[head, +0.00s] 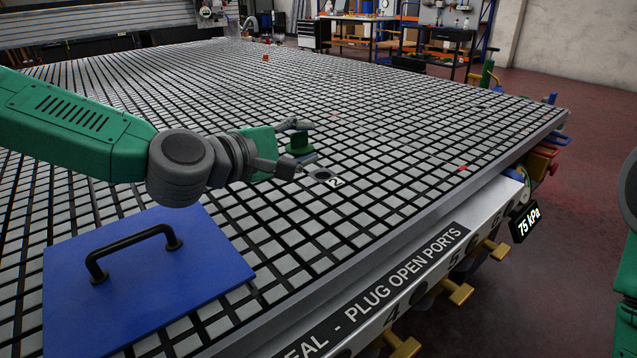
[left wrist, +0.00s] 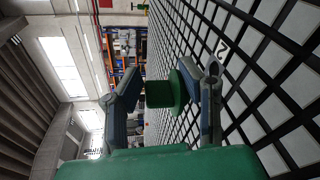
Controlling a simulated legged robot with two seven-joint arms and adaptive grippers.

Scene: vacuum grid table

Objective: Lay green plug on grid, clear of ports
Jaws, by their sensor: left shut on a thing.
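My left gripper (head: 296,144) is shut on the green plug (head: 300,145), a dark green piece with a wider flange. In the left wrist view the plug (left wrist: 160,95) shows between the two grey fingers (left wrist: 168,92). The gripper holds it low over the grid table (head: 420,120); I cannot tell whether it touches the surface. A dark round port (head: 322,174) marked "2" lies just in front of and right of the plug. My right gripper is out of view.
A blue panel with a black handle (head: 205,262) lies on the near left of the grid. Yellow valve handles (head: 455,292) and a "75 kPa" display (head: 526,222) line the front edge. A small orange piece (head: 265,57) lies far back. Much of the grid right of the gripper is bare.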

